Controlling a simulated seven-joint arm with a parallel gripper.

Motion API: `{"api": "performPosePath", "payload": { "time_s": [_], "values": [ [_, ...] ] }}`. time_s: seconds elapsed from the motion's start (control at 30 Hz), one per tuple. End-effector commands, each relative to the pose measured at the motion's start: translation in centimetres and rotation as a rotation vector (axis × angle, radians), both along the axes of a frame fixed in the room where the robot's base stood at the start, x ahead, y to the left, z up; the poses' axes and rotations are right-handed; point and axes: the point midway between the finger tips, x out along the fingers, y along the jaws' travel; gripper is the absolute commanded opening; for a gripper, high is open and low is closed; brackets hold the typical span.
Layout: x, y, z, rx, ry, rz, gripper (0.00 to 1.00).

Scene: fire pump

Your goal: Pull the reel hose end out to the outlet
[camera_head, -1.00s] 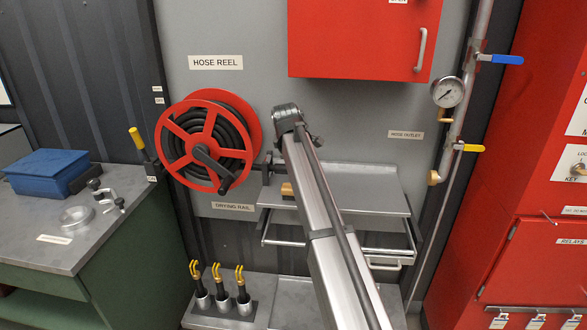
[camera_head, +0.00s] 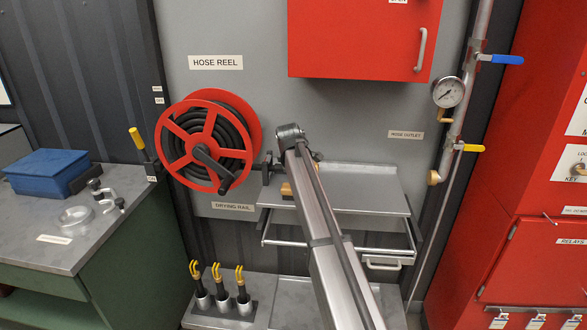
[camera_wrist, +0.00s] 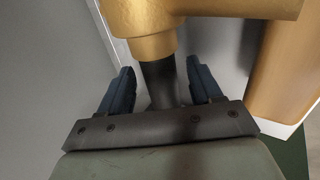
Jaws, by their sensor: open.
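The hose reel (camera_head: 209,142) is a red wheel with black hose wound on it, on the wall at left. In the wrist view, my gripper (camera_wrist: 160,70) has its two blue fingers open, one on each side of a short black hose section (camera_wrist: 159,82). A brass hose end (camera_wrist: 145,25) joins it just beyond the fingertips. Gaps show beside the hose. In the head view, brass (camera_head: 287,190) shows beside my arm, which hides the gripper. The brass outlet (camera_head: 434,178) is on the pipe at right, below a yellow lever (camera_head: 469,148).
A steel shelf (camera_head: 370,190) with a rail below stands between reel and outlet. A red cabinet (camera_head: 360,35) hangs above. A gauge (camera_head: 448,92) and blue lever (camera_head: 506,60) are on the pipe. Several yellow-topped nozzles (camera_head: 220,285) stand low at left.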

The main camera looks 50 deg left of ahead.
Motion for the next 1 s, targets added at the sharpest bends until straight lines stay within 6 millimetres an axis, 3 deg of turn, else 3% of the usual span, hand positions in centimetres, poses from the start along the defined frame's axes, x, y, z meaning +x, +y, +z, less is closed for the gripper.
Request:
{"api": "performPosePath", "payload": {
  "time_s": [0.07,0.67,1.0],
  "values": [
    [-0.01,-0.01,0.02,0.000,0.000,0.000,0.58],
    [-0.01,-0.01,0.04,0.000,0.000,0.000,0.01],
    [0.24,-0.30,0.03,0.000,0.000,0.000,0.00]
  ]
}}
